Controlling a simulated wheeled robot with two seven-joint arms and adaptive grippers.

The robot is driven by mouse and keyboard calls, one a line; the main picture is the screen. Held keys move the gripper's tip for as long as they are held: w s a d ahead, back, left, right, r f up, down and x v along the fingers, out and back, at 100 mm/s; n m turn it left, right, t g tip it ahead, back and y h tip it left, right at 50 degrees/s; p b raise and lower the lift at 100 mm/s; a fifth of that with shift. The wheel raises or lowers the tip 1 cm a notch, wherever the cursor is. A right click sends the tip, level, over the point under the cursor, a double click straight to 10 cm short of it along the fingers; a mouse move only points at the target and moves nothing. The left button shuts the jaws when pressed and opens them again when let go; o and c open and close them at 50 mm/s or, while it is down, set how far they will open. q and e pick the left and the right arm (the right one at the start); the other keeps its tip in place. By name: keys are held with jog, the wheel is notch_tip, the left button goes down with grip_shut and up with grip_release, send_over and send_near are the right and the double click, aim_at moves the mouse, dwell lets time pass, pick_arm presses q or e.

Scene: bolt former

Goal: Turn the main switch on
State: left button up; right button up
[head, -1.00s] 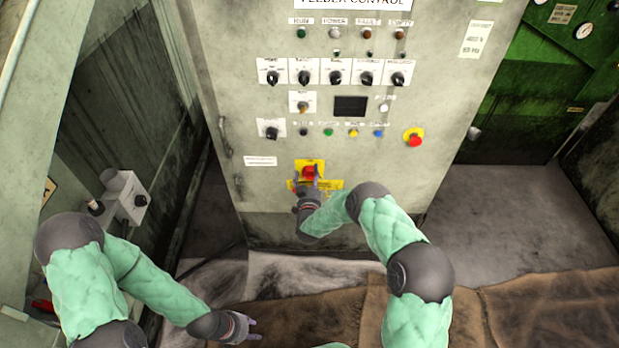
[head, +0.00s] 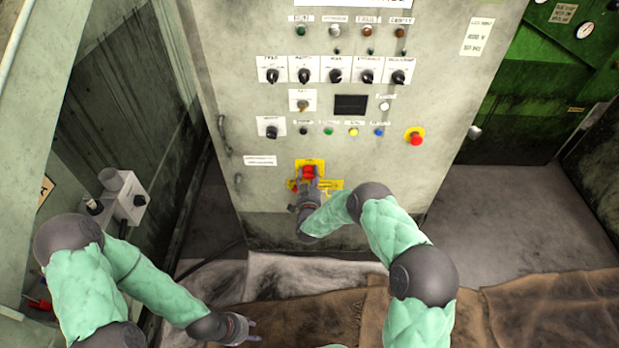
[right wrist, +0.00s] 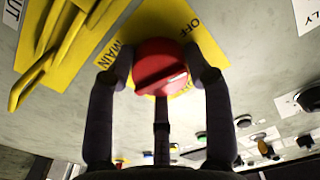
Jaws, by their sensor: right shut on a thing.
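The main switch is a red rotary knob (head: 308,172) on a yellow plate (head: 316,162), low on the grey control cabinet. In the right wrist view the red knob (right wrist: 160,66) sits between my two fingers, with "MAIN" and "OFF" lettered on the yellow plate (right wrist: 183,25) around it. A white mark on the knob points to the right in that view. My right gripper (right wrist: 160,75) is shut on the knob; it also shows in the head view (head: 308,182). My left gripper (head: 252,330) is low at left, away from the cabinet; its fingers look apart and empty.
The cabinet (head: 400,190) carries rows of black selector knobs, lamps and buttons above the switch. A red emergency button (head: 415,138) is to the right. A grey box (head: 130,195) stands at left.

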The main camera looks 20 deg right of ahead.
jog(key=m+b, duration=0.1)
jog(key=m, duration=0.1)
jog(key=shift+m, duration=0.4)
jog(key=m, duration=0.2)
jog(key=shift+m+b, duration=0.3)
jog(key=m, duration=0.5)
jog(key=shift+m, duration=2.5)
jog(key=o, duration=1.2)
